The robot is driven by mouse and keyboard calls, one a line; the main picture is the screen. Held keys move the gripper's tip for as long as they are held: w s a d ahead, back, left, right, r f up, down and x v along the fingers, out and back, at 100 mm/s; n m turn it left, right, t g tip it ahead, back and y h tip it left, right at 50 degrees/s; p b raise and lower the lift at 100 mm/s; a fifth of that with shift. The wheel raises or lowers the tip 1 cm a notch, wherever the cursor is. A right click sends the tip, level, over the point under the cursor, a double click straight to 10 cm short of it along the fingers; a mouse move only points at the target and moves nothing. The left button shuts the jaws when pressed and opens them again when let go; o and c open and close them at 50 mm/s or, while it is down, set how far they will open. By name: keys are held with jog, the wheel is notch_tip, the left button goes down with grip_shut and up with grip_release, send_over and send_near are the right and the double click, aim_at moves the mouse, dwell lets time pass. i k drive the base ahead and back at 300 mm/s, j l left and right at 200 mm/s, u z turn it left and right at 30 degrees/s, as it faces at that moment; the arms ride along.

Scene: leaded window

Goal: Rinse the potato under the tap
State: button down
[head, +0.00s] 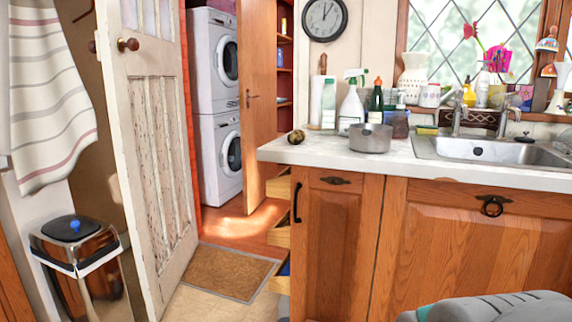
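A small brown potato-like object (296,137) lies on the white countertop (330,158), near its left end. It is just left of a grey metal pot (370,139). A chrome tap (457,117) stands at the back of the steel sink (425,148) on the right. Another chrome fitting (505,116) rises behind the basin. Whether water runs cannot be told. The potato and the sink are apart, with the pot between them. My gripper is not in view; a grey part at the bottom right edge appears to be mine.
Behind the pot stand a white spray bottle (352,104), a dark green bottle (376,104) and other bottles. The windowsill is crowded with vases and cups. Wooden cabinets (335,235) front the counter, with drawers partly open at their left side. A doormat (228,270) and open door (150,150) are left.

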aim_at(506, 95)
jog(key=i+j+z, duration=0.1)
jog(key=z, duration=1.1)
